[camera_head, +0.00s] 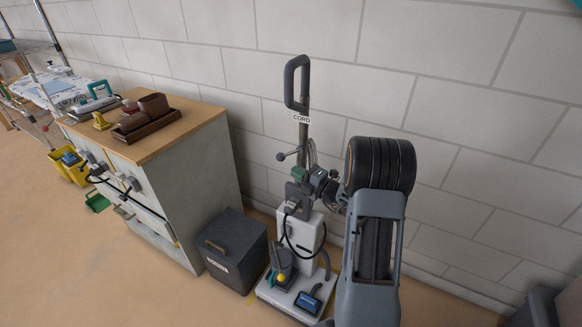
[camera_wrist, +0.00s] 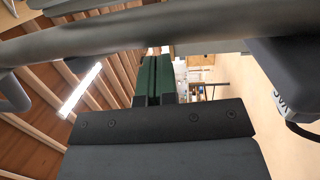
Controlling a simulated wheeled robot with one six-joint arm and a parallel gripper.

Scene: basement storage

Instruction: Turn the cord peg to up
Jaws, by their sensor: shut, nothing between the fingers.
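An upright vacuum (camera_head: 305,235) stands against the block wall, with a looped grey handle (camera_head: 289,85) and a "CORD" label on its pole. Just below the label, the cord peg (camera_head: 283,156) sticks out to the left of the pole and ends in a round knob. A thin cord hangs by the pole. My gripper (camera_head: 299,173) is just below the peg, in front of the pole, with dark green fingers shut and empty. In the wrist view the shut fingers (camera_wrist: 154,80) point toward a grey bar (camera_wrist: 150,35) crossing the picture; contact cannot be told.
A dark lidded box (camera_head: 232,250) stands left of the vacuum. Beyond it is a wood-topped cabinet (camera_head: 190,125) carrying a brown tray (camera_head: 150,125). My arm fills the space right of the vacuum.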

